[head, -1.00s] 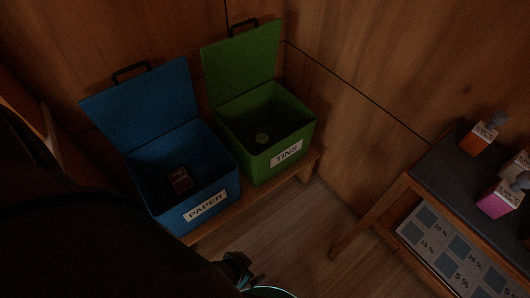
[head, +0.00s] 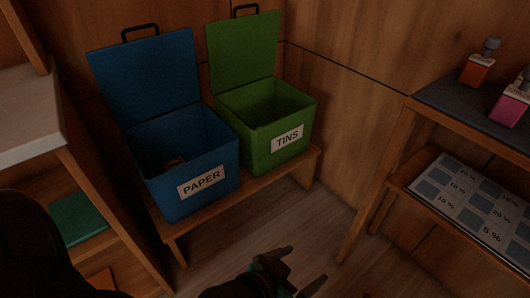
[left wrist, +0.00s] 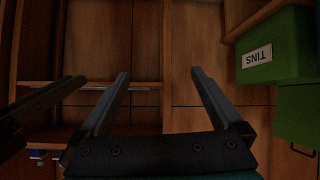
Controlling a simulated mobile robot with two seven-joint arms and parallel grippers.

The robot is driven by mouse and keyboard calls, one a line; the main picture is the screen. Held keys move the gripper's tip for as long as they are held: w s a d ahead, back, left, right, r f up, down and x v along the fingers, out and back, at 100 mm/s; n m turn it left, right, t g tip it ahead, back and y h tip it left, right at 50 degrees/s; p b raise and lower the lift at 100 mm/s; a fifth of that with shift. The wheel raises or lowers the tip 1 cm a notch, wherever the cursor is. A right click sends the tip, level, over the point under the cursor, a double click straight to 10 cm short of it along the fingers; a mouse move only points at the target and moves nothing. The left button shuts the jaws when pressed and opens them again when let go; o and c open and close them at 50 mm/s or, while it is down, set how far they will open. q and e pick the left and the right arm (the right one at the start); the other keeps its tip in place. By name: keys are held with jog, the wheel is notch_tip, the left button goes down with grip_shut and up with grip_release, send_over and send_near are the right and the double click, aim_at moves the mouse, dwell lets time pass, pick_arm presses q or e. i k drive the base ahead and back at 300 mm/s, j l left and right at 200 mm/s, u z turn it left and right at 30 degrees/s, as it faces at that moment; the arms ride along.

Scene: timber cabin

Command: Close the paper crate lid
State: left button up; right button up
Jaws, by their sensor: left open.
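The blue paper crate (head: 207,198) stands on a low wooden bench, its white label facing me. Its blue lid (head: 146,76) is open, tilted up and back, with a black handle (head: 140,32) on its top edge. A dark bar at that view's left edge looks like part of my right gripper (left wrist: 45,100).
The green tins crate (head: 280,150) stands close on the right, its lid (head: 244,52) also open. A shelf unit with a pale top (head: 28,115) is at the left. A table (head: 470,108) with bottles and a lower shelf is at the right. Floor between is clear.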

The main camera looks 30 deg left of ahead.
aim_at(140, 81)
jog(key=u, duration=1.8)
